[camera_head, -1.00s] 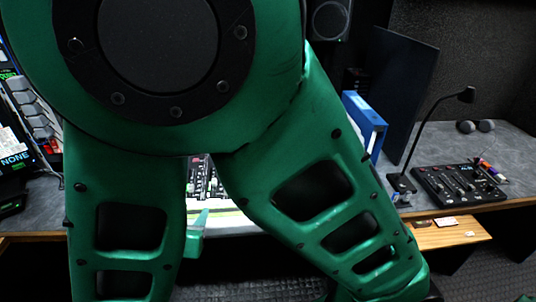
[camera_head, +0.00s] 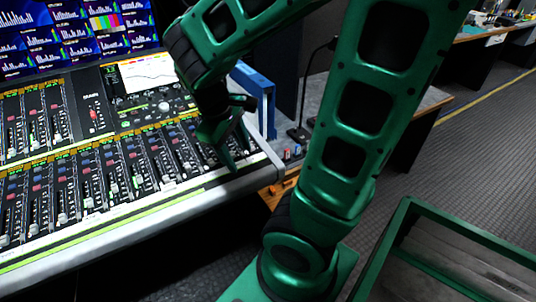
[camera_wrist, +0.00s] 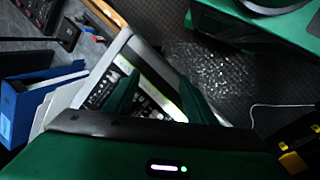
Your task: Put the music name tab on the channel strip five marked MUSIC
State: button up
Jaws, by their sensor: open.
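My gripper (camera_head: 224,140) is open over the right end of the mixing console (camera_head: 130,225), its fingers pointing down. In the wrist view both fingers of my gripper (camera_wrist: 160,92) are apart, with nothing seen between them and the console's corner (camera_wrist: 128,62) below. The console has rows of channel strips (camera_head: 70,190) with faders. Their labels are too small to read, so I cannot tell which strip is marked MUSIC. I cannot pick out the music name tab. A wooden shelf (camera_head: 268,200) shows partly, right of the console, behind my arm.
A blue binder (camera_head: 262,95) stands behind my gripper, and shows in the wrist view (camera_wrist: 20,108). A gooseneck microphone (camera_head: 305,110) is right of it. A green-framed bin (camera_head: 450,245) stands on the floor at lower right. Dark floor (camera_head: 470,130) lies open at right.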

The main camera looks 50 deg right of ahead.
jog(key=s+d+r+m+y, duration=0.2)
jog(key=s+r+m+y, duration=0.1)
jog(key=s+m, duration=0.5)
jog(key=shift+s+m, duration=0.4)
jog(key=shift+s, duration=0.45)
